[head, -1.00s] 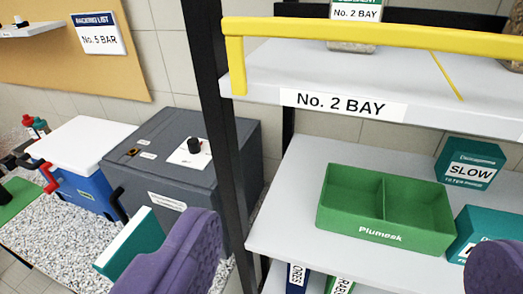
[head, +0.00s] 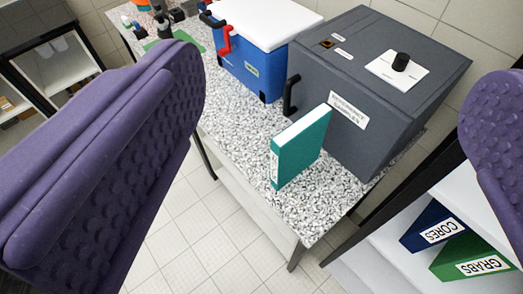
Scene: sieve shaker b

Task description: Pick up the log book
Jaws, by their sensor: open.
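A teal book or binder (head: 302,148) with pale page edges stands upright on the speckled bench top, in front of the dark grey machine. It looks like the log book, though its spine label is too small to read. My gripper (head: 335,145) is open, with one purple padded finger at the left and the other at the right edge of the head view. The book lies between the fingers in the picture, farther off, and nothing is held.
The grey machine (head: 375,90) with a black knob stands close behind the book. A blue cooler (head: 250,65) with a white lid is farther left on the speckled bench (head: 235,135). At the lower right, a shelf (head: 385,255) holds blue CORES and green GRABS boxes.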

